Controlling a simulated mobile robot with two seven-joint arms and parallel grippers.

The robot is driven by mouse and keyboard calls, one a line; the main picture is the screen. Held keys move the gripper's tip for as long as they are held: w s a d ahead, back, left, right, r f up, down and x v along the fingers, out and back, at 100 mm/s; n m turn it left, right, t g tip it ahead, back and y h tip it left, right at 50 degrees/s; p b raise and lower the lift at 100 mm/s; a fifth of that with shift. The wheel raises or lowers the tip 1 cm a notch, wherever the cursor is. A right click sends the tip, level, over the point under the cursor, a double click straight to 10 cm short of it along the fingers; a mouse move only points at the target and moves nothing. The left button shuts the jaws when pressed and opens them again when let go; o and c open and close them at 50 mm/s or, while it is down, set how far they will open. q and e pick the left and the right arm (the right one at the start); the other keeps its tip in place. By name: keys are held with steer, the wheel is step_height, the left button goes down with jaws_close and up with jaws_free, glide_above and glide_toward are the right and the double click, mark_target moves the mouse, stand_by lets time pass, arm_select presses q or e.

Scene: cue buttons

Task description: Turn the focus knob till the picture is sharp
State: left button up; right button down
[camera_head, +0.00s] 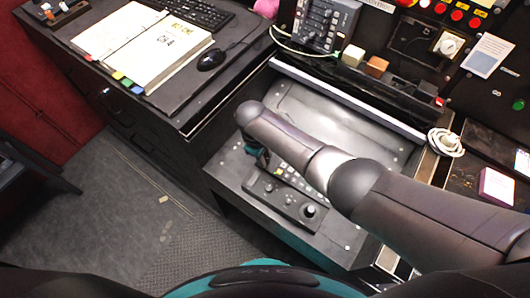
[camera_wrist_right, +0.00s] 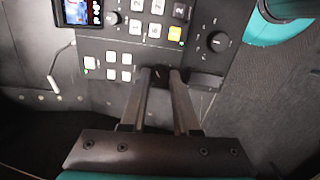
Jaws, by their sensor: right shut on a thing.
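A dark control panel (camera_head: 288,200) with light buttons and knobs lies on the desk in the head view. In the right wrist view, my right gripper (camera_wrist_right: 160,75) is shut on a dark knob (camera_wrist_right: 158,73) with a pale mark, at the panel's near edge; the fingers hide its sides. Another large black knob (camera_wrist_right: 217,41) stands to its right, and a small knob (camera_wrist_right: 113,18) is farther up. A small lit screen (camera_wrist_right: 82,12) is cut off by the top edge; I cannot tell how sharp its picture is. I cannot read the knob labels. My left gripper is not in view.
My right arm covers much of the desk in the head view. An open binder (camera_head: 160,48), a black mouse (camera_head: 211,59) and a keyboard (camera_head: 195,12) lie on the left desk. A coiled white cable (camera_head: 445,142) and a pink box (camera_head: 496,186) are at the right.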

mark_target(259, 169)
steer(key=n+p, duration=0.1)
steer(key=n, duration=0.4)
stand_by(0.6)
steer(key=shift+s, duration=0.1)
steer(key=c, duration=0.6)
jaws_free()
steer(key=shift+c, duration=0.2)
step_height(259, 169, up, 15)
steer(key=s+a+p, duration=0.1)
steer(key=a+p, duration=0.1)
steer(key=p, duration=0.4)
steer(key=shift+s, duration=0.3)
